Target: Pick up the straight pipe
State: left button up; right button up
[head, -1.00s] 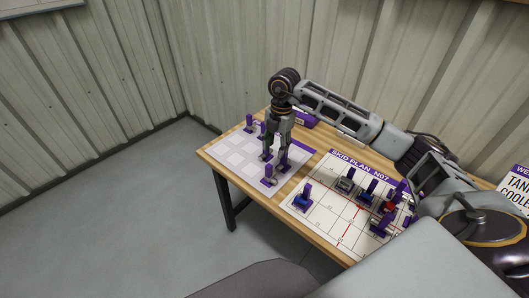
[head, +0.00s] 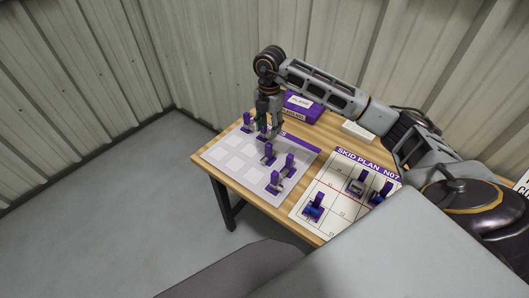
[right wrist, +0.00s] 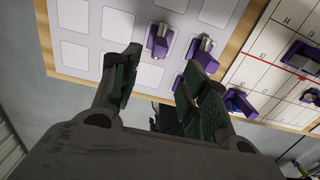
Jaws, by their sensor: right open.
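Several small silver fittings with purple upright tabs stand on the pale parts sheet (head: 228,155). I cannot tell for sure which one is the straight pipe. One fitting (head: 268,154) stands just in front of my right gripper (head: 271,134), with others farther front (head: 275,182) and right (head: 289,166). My right gripper points down over the back part of the sheet, open. In the right wrist view, the open fingers (right wrist: 168,58) have nothing visibly between them; a silver fitting in a purple holder (right wrist: 158,42) lies beyond them. My left gripper is not in view.
The skid plan board (head: 335,190) lies to the right with several purple-tabbed parts on it. A purple box (head: 302,108) and a white block (head: 358,132) stand at the table's back. Corrugated walls close off the back; floor at left is clear.

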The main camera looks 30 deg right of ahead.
aim_at(268, 145)
jog(key=shift+w, duration=0.15)
dwell(0.3)
jog(key=shift+f, duration=4.3)
jog(key=shift+d+f+p, duration=0.15)
jog(key=shift+f+p, duration=0.4)
jog(key=shift+f, duration=2.05)
jog(key=shift+c, duration=0.3)
grip_shut()
